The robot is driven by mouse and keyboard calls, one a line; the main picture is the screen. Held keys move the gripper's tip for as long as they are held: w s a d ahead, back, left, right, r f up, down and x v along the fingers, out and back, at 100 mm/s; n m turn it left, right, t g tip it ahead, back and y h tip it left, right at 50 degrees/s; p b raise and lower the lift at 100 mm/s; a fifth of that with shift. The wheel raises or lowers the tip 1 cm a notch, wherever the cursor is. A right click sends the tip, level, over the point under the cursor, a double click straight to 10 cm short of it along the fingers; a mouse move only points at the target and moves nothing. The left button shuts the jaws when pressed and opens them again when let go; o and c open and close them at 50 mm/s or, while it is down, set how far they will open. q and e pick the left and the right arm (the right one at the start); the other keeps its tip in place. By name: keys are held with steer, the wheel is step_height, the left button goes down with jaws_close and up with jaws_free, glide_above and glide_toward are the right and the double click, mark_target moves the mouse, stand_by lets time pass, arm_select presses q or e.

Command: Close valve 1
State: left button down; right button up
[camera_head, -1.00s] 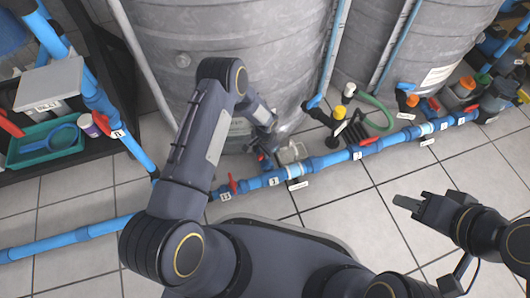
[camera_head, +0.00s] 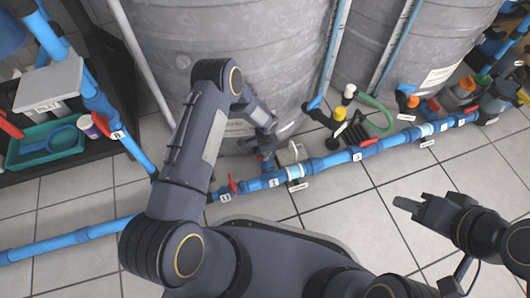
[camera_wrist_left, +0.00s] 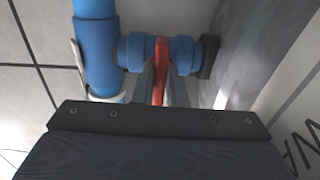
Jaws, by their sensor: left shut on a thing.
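A red valve handle (camera_wrist_left: 161,58) sits on a short blue branch (camera_wrist_left: 134,52) of a thicker blue pipe (camera_wrist_left: 96,50) in the left wrist view. My left gripper (camera_wrist_left: 160,88) is shut on this handle, with one grey finger on each side. In the head view the left wrist hangs between the large grey tank and the floor pipe (camera_head: 325,163); its fingertips are mostly hidden there. The handle's number is not readable in the wrist view. My right gripper (camera_head: 407,204) is above the floor tiles at the right, apart from the pipes; its finger gap cannot be made out.
Another red handle (camera_head: 232,183) stands on the floor pipe left of my left gripper. The large grey tank (camera_head: 270,50) stands close behind. Yellow-capped fittings (camera_head: 340,114) and a green hose (camera_head: 380,115) lie to the right. Tiled floor (camera_head: 330,205) is clear in front.

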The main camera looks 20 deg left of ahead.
arm_select(q)
steer(key=c, duration=1.5)
jaws_free()
steer(key=shift+o, duration=0.2)
step_height(320, 180, up, 8)
steer(key=p, duration=0.3)
steer(key=shift+f+p, duration=0.1)
steer(key=shift+p, duration=0.25)
